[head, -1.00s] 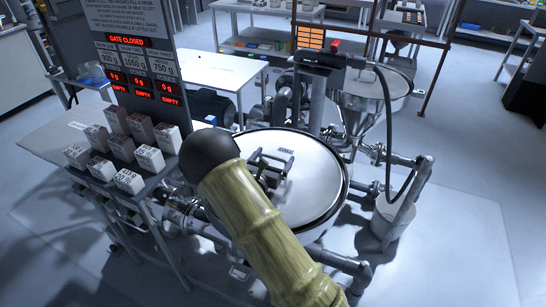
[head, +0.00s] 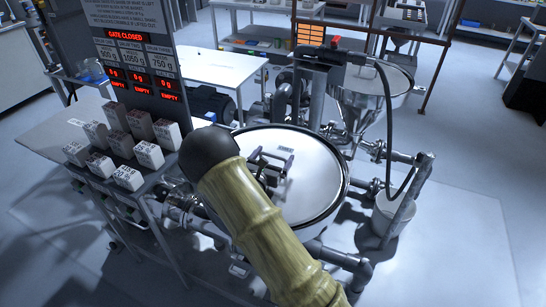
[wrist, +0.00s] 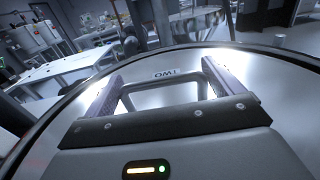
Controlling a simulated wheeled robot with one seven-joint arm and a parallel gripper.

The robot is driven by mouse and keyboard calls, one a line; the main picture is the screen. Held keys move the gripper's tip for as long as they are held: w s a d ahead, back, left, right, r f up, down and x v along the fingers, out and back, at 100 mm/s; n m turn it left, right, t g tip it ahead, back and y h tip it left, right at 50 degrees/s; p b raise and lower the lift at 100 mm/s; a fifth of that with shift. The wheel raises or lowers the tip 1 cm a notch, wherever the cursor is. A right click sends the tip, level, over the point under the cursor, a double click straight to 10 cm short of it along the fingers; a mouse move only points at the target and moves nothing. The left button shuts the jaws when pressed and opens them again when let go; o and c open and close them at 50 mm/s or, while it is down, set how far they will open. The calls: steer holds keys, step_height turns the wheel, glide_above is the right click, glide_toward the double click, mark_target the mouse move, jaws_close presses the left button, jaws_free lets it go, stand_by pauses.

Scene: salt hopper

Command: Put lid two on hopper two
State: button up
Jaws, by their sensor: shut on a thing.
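Lid two (head: 312,185) is a round, pale disc with a dark rim, near the middle of the head view. A small label on it reads TWO in the wrist view (wrist: 165,74), upside down. My gripper (head: 272,168) is shut on the lid's handle, a raised bar frame. In the wrist view my gripper (wrist: 163,80) has its two fingers at the handle's sides. Hopper two cannot be made out clearly; the lid and my arm hide what lies below. I cannot tell whether the lid touches anything underneath.
An open steel hopper (head: 385,80) stands behind to the right, with pipes (head: 400,165) and a black hose nearby. A white bucket (head: 393,215) is at the right. Labelled blocks (head: 128,178) and a display board (head: 135,60) stand at the left. Clear floor lies at right.

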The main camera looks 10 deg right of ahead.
steer(key=shift+d+f, duration=0.1)
steer(key=shift+f, duration=0.05)
steer(key=o, duration=1.7)
steer(key=shift+o, duration=0.2)
steer(key=shift+s+f, duration=0.1)
steer(key=shift+s+a, duration=0.35)
steer(key=shift+a, duration=0.1)
steer(key=b+v, duration=0.2)
steer(key=v, duration=0.8)
steer(key=shift+s+a, duration=0.25)
steer(key=shift+s, duration=0.05)
steer(key=shift+s, duration=0.2)
